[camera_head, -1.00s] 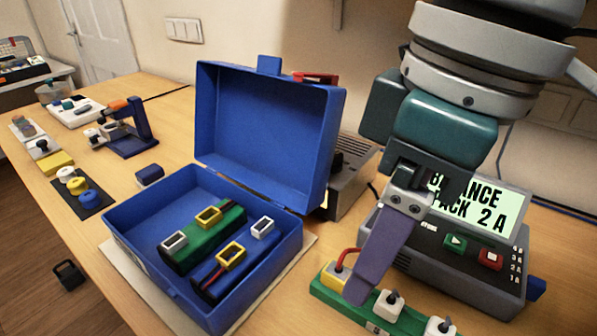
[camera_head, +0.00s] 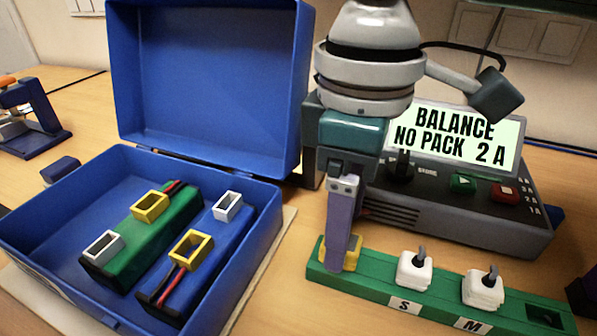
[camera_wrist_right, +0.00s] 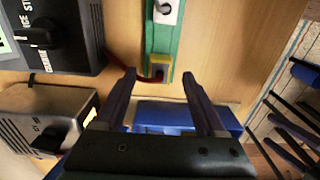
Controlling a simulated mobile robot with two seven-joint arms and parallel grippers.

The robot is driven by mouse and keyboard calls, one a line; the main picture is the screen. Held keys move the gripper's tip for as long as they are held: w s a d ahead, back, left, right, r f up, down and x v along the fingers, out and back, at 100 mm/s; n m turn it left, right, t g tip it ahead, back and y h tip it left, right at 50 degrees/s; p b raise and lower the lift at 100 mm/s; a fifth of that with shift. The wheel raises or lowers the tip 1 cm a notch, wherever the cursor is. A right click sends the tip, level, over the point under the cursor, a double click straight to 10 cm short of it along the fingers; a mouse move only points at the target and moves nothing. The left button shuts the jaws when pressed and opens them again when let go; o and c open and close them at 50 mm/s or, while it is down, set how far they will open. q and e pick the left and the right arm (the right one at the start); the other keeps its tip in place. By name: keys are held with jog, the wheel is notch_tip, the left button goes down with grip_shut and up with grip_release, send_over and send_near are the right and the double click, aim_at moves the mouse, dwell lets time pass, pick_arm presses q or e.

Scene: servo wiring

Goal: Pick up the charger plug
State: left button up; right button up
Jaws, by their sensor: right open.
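The charger plug, a yellow block with a red lead, sits at the left end of a green strip (camera_head: 375,283). In the head view, the plug (camera_head: 324,252) is partly hidden behind my right gripper (camera_head: 342,262), whose purple fingers point down at it. In the right wrist view, the yellow plug (camera_wrist_right: 160,73) lies between the two spread fingertips of the right gripper (camera_wrist_right: 158,77), with its red lead (camera_wrist_right: 148,80) running left. The right gripper is open; I cannot tell whether a finger touches the plug. My left gripper is not in view.
An open blue case (camera_head: 245,265) with green and blue packs (camera_head: 155,240) is at left.

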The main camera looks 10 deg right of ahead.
jog(key=shift+f, duration=0.85)
grip_shut()
